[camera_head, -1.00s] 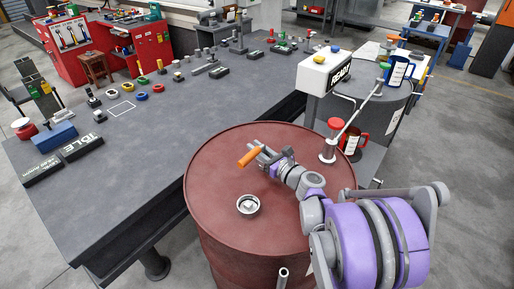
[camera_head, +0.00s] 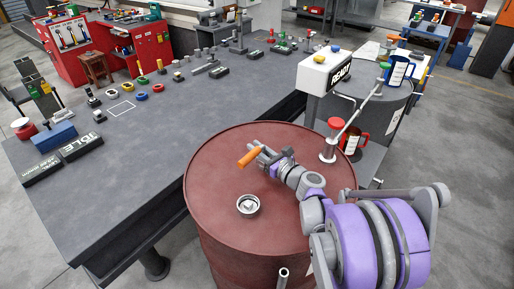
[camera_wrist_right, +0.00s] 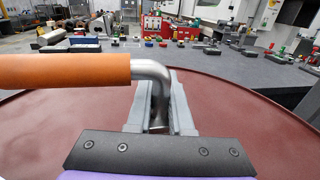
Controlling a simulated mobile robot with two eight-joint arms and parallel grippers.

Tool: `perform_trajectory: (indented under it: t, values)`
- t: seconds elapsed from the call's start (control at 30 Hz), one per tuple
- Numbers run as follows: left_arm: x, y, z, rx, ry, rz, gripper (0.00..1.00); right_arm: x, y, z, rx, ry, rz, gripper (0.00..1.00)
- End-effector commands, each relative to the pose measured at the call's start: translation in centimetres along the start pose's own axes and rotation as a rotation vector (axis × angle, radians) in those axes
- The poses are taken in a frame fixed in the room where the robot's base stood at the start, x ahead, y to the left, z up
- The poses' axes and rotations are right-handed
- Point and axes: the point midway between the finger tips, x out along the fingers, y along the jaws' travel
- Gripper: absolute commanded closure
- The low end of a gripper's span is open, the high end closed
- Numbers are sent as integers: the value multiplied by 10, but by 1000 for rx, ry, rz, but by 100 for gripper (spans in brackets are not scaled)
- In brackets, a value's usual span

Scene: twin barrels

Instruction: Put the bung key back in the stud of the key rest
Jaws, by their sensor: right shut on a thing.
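The bung key shows as an orange handle (camera_head: 250,157) on a bent grey metal shank. My right gripper (camera_head: 266,158) is shut on the shank and holds the key above the red barrel's lid (camera_head: 225,170). In the right wrist view the orange handle (camera_wrist_right: 65,71) points left, and the shank (camera_wrist_right: 154,80) bends down between the fingers (camera_wrist_right: 157,105). The shank's lower end is hidden. A round metal fitting (camera_head: 248,205) with a pale centre sits on the lid, nearer the viewer than the key. I cannot tell which thing is the key rest. My left gripper is not in view.
A long grey workbench (camera_head: 150,150) runs beside the barrel, with small parts towards its back. A white READY box (camera_head: 322,74) and a red-topped post (camera_head: 333,124) stand beyond the gripper. A second, dark barrel (camera_head: 372,105) stands behind. The lid's left part is clear.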

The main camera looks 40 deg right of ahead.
Motion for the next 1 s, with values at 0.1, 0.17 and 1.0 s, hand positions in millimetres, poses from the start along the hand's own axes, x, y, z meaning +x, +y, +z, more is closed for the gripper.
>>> perform_trajectory:
  t: [0.1, 0.17, 1.0]
  values:
    - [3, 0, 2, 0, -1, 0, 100, 0, 0, -4, 1, 0, 0, 100]
    - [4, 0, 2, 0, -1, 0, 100, 0, 0, -5, 1, 0, 0, 100]
    - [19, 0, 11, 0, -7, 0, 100, 0, 0, -25, 1, 0, 0, 100]
